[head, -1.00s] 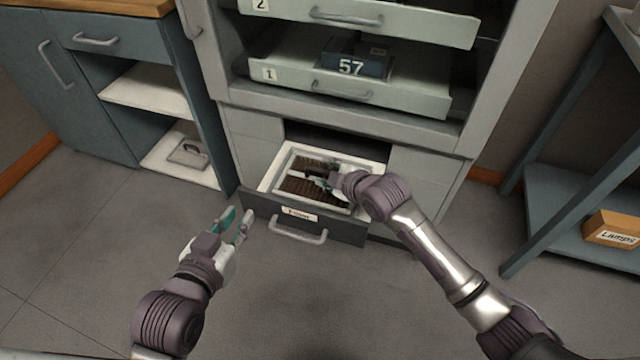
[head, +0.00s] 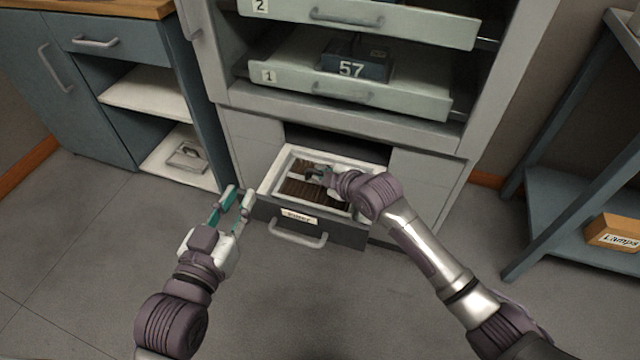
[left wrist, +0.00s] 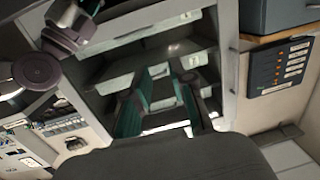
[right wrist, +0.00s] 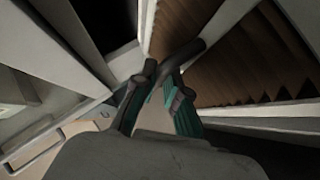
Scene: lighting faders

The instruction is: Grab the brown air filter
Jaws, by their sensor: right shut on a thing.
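The brown air filter (head: 304,191), a pleated brown panel in a pale frame, lies in the open bottom drawer (head: 350,233) in the head view. In the right wrist view its brown pleats (right wrist: 262,60) and pale frame fill the upper right. My right gripper (head: 318,174) is over the filter, shut on a dark bar or handle (right wrist: 182,58) that shows at its fingertips in the right wrist view. My left gripper (head: 231,199) is open and empty in front of the drawer's left corner.
Above the drawer are pulled-out trays, one (head: 420,97) holding a dark box marked 57 (head: 357,58). A blue cabinet (head: 95,100) stands at left, and a blue shelf with a Lamps box (head: 612,232) at right. The floor in front is clear.

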